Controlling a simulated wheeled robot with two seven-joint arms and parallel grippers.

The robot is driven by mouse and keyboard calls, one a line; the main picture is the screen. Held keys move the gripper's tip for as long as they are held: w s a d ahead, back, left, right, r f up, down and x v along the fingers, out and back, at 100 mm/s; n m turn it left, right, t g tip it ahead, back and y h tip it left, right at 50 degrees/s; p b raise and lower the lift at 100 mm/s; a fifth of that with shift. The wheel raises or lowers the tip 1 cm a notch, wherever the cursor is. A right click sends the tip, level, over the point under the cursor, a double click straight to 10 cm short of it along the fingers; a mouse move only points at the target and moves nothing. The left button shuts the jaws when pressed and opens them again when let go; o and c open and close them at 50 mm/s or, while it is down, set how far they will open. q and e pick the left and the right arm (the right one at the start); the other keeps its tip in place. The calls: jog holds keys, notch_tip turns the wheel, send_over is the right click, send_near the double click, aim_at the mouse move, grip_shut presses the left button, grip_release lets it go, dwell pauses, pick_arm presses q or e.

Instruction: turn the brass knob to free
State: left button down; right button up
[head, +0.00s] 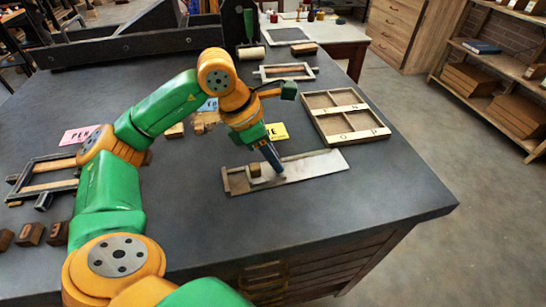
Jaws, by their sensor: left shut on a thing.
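A long, flat metal composing stick (318,166) lies on the dark bench top, with a small tan block (254,170) standing near its left end. My left gripper (277,170) reaches down from above to the stick, just right of the block. Its dark fingers are shut at the stick's surface, where they close on the brass knob. The knob itself is hidden by the fingers, so its turn cannot be seen. My right gripper is out of view.
A divided wooden tray (346,118) lies behind the stick to the right. A small frame (285,73) lies farther back. Pink (80,134) and yellow (277,131) cards and several wooden blocks (30,234) lie about. The bench is clear in front of the stick.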

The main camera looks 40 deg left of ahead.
pick_arm(q)
jog(key=n, duration=0.2)
jog(key=n+y, duration=0.1)
jog(key=n, duration=0.1)
jog(key=shift+s+d+n+t+y, duration=0.1)
jog(key=shift+d+n+t+y, duration=0.1)
jog(key=shift+n+t+y, duration=0.1)
jog(key=shift+d+n+y, duration=0.15)
jog(key=shift+n+y, duration=0.75)
jog(key=shift+n, duration=1.4)
jog(key=c, duration=0.7)
grip_release()
jog(key=p+v, duration=0.2)
jog(key=v, duration=0.5)
jog(key=shift+s, duration=0.1)
